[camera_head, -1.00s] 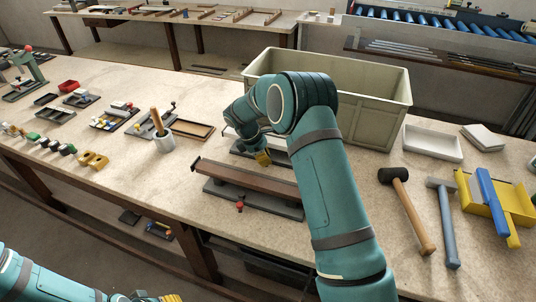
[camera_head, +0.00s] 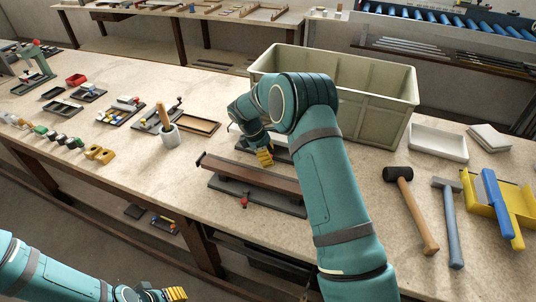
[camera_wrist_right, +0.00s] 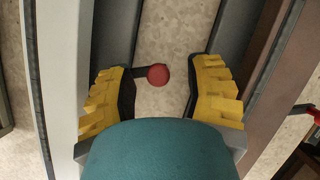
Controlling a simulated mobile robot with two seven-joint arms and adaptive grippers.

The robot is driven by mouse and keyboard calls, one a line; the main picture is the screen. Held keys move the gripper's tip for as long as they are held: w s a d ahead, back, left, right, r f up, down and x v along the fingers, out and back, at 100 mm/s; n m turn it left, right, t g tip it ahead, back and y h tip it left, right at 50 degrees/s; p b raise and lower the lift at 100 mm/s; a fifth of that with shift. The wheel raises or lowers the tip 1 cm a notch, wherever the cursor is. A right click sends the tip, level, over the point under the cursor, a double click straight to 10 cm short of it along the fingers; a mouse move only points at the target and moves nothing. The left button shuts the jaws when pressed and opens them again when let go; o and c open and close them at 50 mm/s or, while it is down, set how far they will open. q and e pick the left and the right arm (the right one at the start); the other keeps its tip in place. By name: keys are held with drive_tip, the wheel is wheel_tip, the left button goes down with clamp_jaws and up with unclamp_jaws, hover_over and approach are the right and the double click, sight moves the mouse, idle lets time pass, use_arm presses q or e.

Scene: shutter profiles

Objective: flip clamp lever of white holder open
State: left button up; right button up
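The white holder (camera_head: 243,146) lies on the bench between the brown profile and the beige crate, largely hidden by my right arm. In the right wrist view its pale rail (camera_wrist_right: 62,60) runs along the left. Its clamp lever shows there as a short dark arm with a red knob (camera_wrist_right: 158,75). My right gripper (camera_head: 264,156) is over this holder, pointing down. In the wrist view its yellow fingers are spread, with the knob between them, nearer the left finger; contact is not visible. My left gripper (camera_head: 174,294) is at the bottom edge, away from the bench; its opening is unclear.
A brown profile (camera_head: 250,177) lies in a dark holder with a red-knobbed lever (camera_head: 244,203) just in front. The beige crate (camera_head: 385,115) stands close behind. A mallet (camera_head: 410,205), a hammer (camera_head: 450,215) and a white tray (camera_head: 438,143) lie to the right.

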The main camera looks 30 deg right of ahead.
drive_tip(key=shift+r, duration=0.2)
drive_tip(key=v, duration=1.1)
drive_tip(key=shift+r, duration=0.4)
drive_tip(key=shift+a, duration=0.15)
